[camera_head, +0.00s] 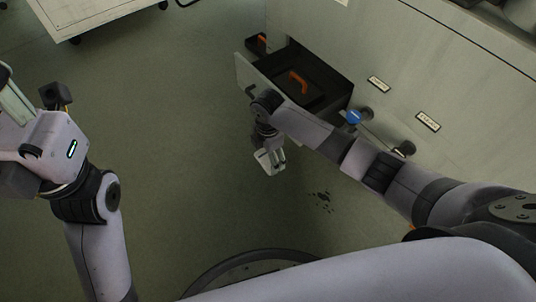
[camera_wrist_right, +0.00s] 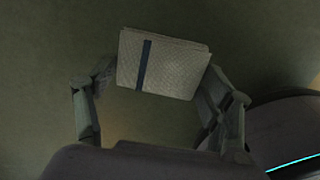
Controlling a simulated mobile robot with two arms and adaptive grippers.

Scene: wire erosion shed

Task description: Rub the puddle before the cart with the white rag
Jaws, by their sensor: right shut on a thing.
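The white rag (camera_wrist_right: 160,65) has a dark blue stripe and looks like a folded flat pad. In the right wrist view it sits between the fingertips of my right gripper (camera_wrist_right: 165,88), which is shut on it. In the head view my right gripper (camera_head: 271,160) hangs over the floor in front of the open drawer, with the rag (camera_head: 266,162) pale at its tip. My left gripper (camera_head: 30,112) is at the left edge, partly cut off, and its jaw opening is unclear. The white cart (camera_head: 88,14) stands at the top left. I cannot make out a puddle before it.
A pale cabinet (camera_head: 450,90) fills the right side. Its open drawer (camera_head: 322,92) holds an orange-handled thing (camera_head: 298,82) and juts over the floor. Dark specks (camera_head: 322,201) mark the floor. The floor between cart and drawer is clear.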

